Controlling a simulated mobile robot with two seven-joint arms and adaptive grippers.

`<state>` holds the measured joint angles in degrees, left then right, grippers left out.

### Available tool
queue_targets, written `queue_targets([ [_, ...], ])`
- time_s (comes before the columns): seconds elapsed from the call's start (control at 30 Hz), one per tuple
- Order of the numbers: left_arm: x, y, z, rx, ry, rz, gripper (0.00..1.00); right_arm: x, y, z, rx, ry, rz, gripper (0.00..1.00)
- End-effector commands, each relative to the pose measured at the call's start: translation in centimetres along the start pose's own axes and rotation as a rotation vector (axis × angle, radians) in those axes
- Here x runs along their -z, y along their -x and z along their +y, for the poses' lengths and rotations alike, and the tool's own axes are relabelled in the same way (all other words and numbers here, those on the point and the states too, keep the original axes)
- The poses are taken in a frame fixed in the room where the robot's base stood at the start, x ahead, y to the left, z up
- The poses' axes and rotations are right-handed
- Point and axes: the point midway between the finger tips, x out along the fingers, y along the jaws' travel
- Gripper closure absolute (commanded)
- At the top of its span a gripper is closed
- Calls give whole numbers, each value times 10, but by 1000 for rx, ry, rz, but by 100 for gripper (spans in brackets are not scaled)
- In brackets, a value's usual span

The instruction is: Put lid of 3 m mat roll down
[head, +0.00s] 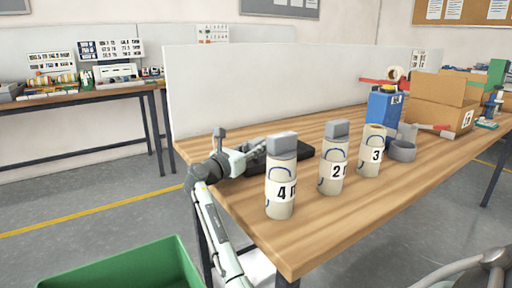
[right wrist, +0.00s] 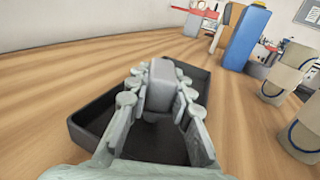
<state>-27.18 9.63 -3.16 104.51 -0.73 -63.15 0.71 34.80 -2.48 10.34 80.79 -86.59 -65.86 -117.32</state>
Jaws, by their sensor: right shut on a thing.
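The 3 m mat roll (head: 374,140) stands upright on the table, its top uncovered, with a label "3". My right gripper (head: 262,147) is left of the rolls, over a black tray (head: 303,150). In the right wrist view, my right gripper (right wrist: 158,105) is shut on a grey block-shaped lid (right wrist: 161,82), held above or in the black tray (right wrist: 85,122); I cannot tell if the lid touches its floor. The held lid is not clear in the head view. My left gripper is not in view.
The 4 m roll (head: 279,191) and 2 m roll (head: 332,170) stand upright with grey lids. A green bin (head: 125,268) is on the floor.

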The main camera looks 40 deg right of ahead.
Motion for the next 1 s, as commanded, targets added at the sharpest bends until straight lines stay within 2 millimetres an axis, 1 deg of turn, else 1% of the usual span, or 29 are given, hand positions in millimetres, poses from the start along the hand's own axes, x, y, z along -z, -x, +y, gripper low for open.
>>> queue_targets([
  [0.23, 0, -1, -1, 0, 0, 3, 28, 4, 0, 0, 0, 0, 0, 100],
  [0.27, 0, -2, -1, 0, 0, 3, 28, 4, 0, 0, 0, 0, 0, 75],
  [0.4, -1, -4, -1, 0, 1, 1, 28, 4, 0, 0, 0, 0, 0, 58],
  [0.67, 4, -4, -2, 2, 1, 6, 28, 3, 0, 0, 0, 0, 1, 58],
  [0.77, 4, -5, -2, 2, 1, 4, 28, 0, 0, 0, 0, -1, 0, 58],
  [0.87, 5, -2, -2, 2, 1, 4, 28, 1, 13, 1, -2, 1, 2, 58],
  [1.0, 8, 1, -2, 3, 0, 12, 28, 1, 42, 1, -3, 0, 2, 58],
])
